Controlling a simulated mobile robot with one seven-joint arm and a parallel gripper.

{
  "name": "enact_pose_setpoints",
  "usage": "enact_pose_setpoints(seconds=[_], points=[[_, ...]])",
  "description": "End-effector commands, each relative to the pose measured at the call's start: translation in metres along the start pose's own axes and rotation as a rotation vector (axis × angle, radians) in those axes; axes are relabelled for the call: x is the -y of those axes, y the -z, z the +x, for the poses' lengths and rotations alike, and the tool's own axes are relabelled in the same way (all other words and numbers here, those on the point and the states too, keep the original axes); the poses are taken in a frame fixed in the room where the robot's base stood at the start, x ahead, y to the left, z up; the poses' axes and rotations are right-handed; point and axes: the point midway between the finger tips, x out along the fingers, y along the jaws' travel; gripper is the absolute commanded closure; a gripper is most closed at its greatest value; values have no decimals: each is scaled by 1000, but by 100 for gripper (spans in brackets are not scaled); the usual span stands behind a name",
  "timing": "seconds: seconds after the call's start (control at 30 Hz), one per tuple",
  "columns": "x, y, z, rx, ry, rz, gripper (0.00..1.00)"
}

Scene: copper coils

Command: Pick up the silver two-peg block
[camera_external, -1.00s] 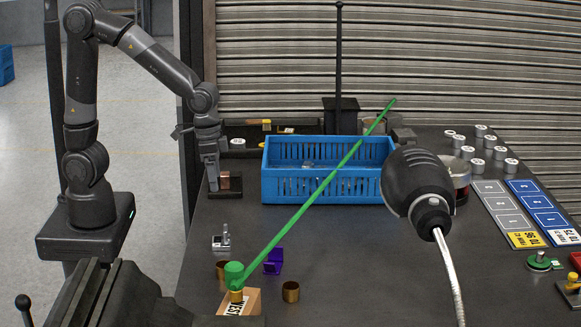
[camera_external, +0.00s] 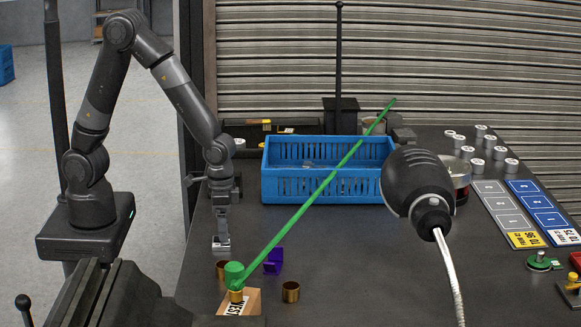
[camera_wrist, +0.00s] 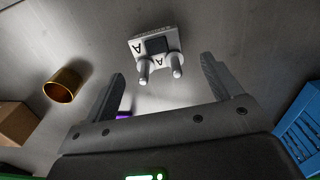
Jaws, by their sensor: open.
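The silver two-peg block (camera_external: 220,247) lies on the dark table at the left, below my gripper. In the wrist view the silver block (camera_wrist: 148,44) shows its flat base with letter marks and a dark square, and its two pegs point toward me. My gripper (camera_external: 221,236) points down just above the block and partly hides it in the external view. In the wrist view my gripper (camera_wrist: 162,68) is open, with a finger to each side and the block ahead of the fingertips. Nothing is held between the fingers.
A copper ring (camera_external: 222,270), a purple part (camera_external: 273,262) and a cardboard box (camera_external: 250,300) under a green rod (camera_external: 310,195) stand close by. Another copper ring (camera_external: 291,291) is farther right. A blue crate (camera_external: 330,188) stands behind. A black lamp (camera_external: 418,185) hangs over the table.

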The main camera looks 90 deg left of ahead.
Motion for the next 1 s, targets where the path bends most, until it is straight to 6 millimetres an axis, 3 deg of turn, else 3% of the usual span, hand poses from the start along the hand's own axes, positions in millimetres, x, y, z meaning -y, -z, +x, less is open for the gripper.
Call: enact_pose_setpoints(seconds=[0.1, 0.23, 0.57, 1.0], points=[[-2, -7, 21, 6, 2, 1, 16], [-2, -6, 34, 3, 1, 0, 16], [-2, -5, 38, 0, 1, 0, 17], [-2, -5, 38, 0, 1, 0, 53]])
